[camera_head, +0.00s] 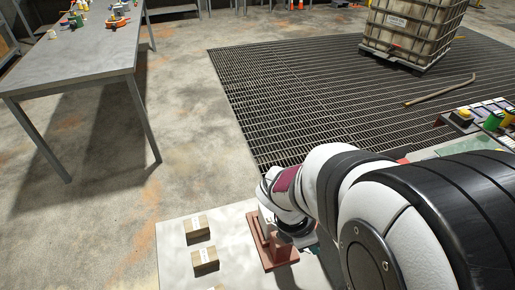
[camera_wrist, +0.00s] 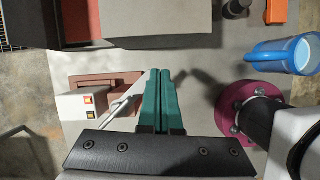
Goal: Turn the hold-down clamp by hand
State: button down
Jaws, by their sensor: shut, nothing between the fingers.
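My gripper (camera_wrist: 158,74) shows in the wrist view as two teal fingers pressed together, with nothing between them. Left of the fingers, a white box with orange switches (camera_wrist: 88,104) stands by a reddish-brown base (camera_wrist: 88,80). A pale rod (camera_wrist: 122,107) slants between this box and the fingers. I cannot tell for sure which part is the hold-down clamp. In the head view a reddish-brown stand (camera_head: 280,255) with an upright part is on the pale worktop, partly covered by my arm. My fingertips are hidden there.
A blue cup (camera_wrist: 284,55) is at the right in the wrist view. In the head view two small boxes (camera_head: 196,229) (camera_head: 205,261) sit left of the stand on the worktop (camera_head: 173,255). A metal table (camera_head: 85,55) stands farther left.

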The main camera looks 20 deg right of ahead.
jog(key=s+v, duration=0.1)
jog(key=v, duration=1.2)
jog(key=a+f+n+h, duration=1.3)
jog(key=f+n, duration=0.4)
jog(key=n, duration=0.2)
jog(key=w+d, duration=0.2)
jog(key=d, duration=1)
jog(key=shift+d+g+h, duration=0.25)
jog(key=shift+g+h, duration=0.05)
jog(key=shift+d+n+t, duration=0.25)
jog(key=shift+n+t, duration=0.35)
jog(key=shift+t, duration=0.5)
